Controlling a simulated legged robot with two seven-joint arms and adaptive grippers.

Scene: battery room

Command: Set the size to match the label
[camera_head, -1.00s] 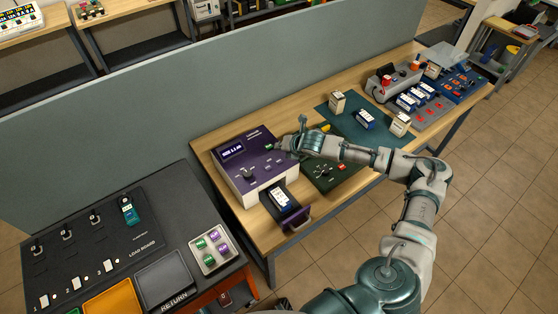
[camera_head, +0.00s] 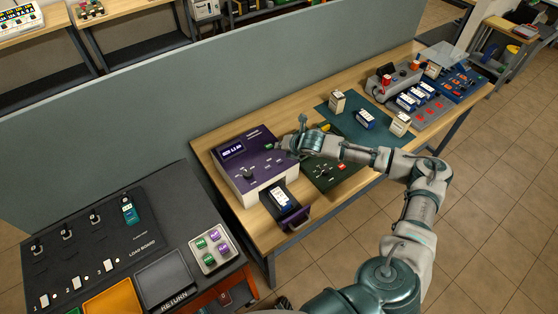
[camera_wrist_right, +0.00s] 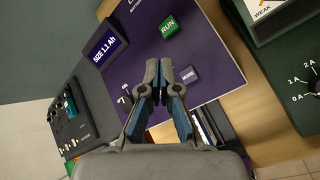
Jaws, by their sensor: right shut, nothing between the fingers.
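The purple tester (camera_head: 250,165) stands on the wooden bench, with its lit display (camera_head: 232,151) at upper left. In the right wrist view the display (camera_wrist_right: 103,49) reads "SIZE 1.1 Ah". A green RUN button (camera_wrist_right: 168,27) and a MODE button (camera_wrist_right: 189,75) are on its panel. The open drawer (camera_head: 303,218) at its front holds a battery with a white label (camera_head: 281,198); the label is too small to read. My right gripper (camera_head: 281,145) is shut and empty above the panel; in the wrist view its fingertips (camera_wrist_right: 165,72) appear just left of MODE. My left gripper is not in view.
A dark green panel with a dial (camera_head: 324,168) lies right of the tester, under my right arm. Boxed batteries (camera_head: 365,119) stand on a mat (camera_head: 346,126) beyond it. The load board (camera_head: 110,235) is at left, with a button tray (camera_head: 215,249).

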